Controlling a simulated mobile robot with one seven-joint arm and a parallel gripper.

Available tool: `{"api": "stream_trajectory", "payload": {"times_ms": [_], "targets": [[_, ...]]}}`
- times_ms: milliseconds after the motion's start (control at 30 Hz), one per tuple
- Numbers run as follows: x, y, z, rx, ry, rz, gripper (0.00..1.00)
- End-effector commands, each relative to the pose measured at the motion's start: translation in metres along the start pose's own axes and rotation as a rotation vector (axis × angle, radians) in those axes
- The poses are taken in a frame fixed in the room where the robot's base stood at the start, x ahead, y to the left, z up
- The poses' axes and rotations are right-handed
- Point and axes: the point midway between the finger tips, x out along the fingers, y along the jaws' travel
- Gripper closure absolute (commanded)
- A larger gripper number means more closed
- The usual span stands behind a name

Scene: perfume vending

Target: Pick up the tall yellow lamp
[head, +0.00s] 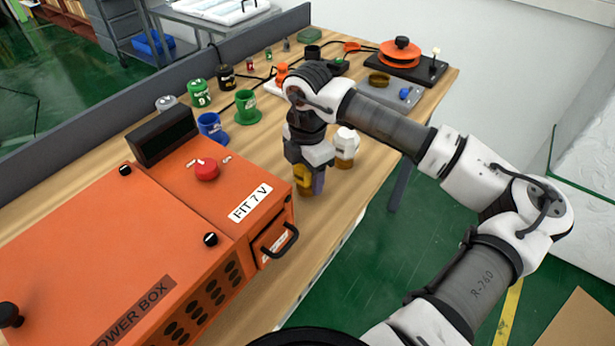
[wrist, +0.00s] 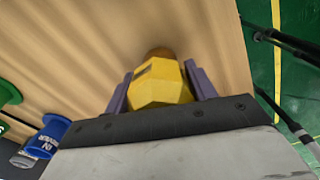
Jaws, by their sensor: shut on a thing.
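The yellow lamp (head: 304,178) stands on the wooden table, right of the orange power box. It has a faceted yellow body and a brown base. In the wrist view the lamp (wrist: 160,84) sits between the two purple fingers of my gripper (wrist: 159,88). In the head view my gripper (head: 311,181) points down over the lamp and is shut on it. My gripper hides the lamp's upper part in the head view. I cannot tell whether the base touches the table. A similar white lamp (head: 346,146) stands close by, to the right and behind.
The orange power box (head: 110,240) fills the table's left front. Blue (head: 211,126) and green (head: 247,106) cups stand behind the lamp. A grey tray (head: 376,96) and an orange reel (head: 400,53) lie farther back. Bare table lies just in front of the lamp.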

Motion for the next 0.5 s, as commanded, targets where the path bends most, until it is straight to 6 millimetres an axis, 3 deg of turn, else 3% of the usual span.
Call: {"api": "stream_trajectory", "payload": {"times_ms": [167, 500], "targets": [[-0.033, 0.001, 0.001, 0.000, -0.006, 0.003, 0.71], [-0.130, 0.000, 0.000, 0.000, -0.005, 0.003, 0.71]]}}
